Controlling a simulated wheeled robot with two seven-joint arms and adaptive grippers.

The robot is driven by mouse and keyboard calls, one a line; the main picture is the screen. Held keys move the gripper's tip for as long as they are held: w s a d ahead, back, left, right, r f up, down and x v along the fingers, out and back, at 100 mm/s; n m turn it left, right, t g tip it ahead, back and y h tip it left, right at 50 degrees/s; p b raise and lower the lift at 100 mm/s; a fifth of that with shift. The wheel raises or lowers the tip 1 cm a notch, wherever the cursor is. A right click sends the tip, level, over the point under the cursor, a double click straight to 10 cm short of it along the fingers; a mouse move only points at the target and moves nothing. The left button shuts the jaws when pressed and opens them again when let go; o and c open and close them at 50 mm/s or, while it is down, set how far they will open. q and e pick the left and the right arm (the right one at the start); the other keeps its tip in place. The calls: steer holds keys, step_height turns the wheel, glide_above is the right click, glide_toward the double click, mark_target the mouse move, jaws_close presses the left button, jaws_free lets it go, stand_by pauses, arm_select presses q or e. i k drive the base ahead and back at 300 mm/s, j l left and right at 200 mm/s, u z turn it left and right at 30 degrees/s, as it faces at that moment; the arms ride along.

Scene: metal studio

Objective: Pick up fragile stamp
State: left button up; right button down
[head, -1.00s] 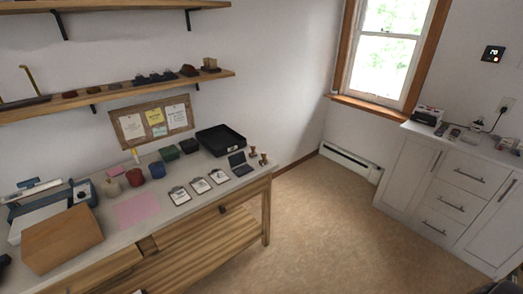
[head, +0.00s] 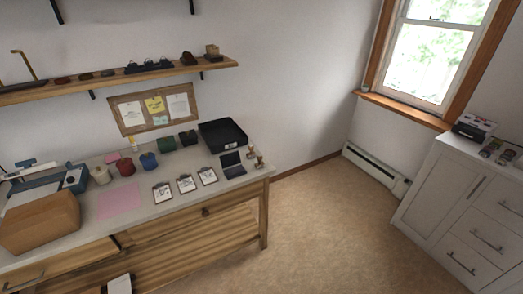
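Two small wooden-handled stamps stand at the right end of the desk, one slightly behind (head: 251,153) and one in front (head: 260,163). They are too small to read, so I cannot tell which, if either, is the fragile stamp. An open dark pad or case (head: 232,164) lies just left of them. Neither of my grippers is in view.
The desk (head: 150,207) also holds clipboards (head: 186,184), a black tray (head: 222,136), colored spools or jars (head: 125,167), a pink sheet (head: 119,200) and a brown box (head: 40,222). A white cabinet (head: 455,205) stands right. The floor (head: 330,235) between is clear.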

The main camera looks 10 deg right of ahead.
mark_target(251, 155)
steer(key=i+l, duration=0.15)
steer(key=l, duration=0.2)
steer(key=i+l, duration=0.15)
steer(key=l, duration=0.25)
steer(key=i+l, duration=0.15)
steer(key=l, duration=0.2)
steer(key=i+l, duration=0.15)
steer(key=l, duration=0.2)
steer(key=i+l, duration=0.2)
steer(key=l, duration=0.2)
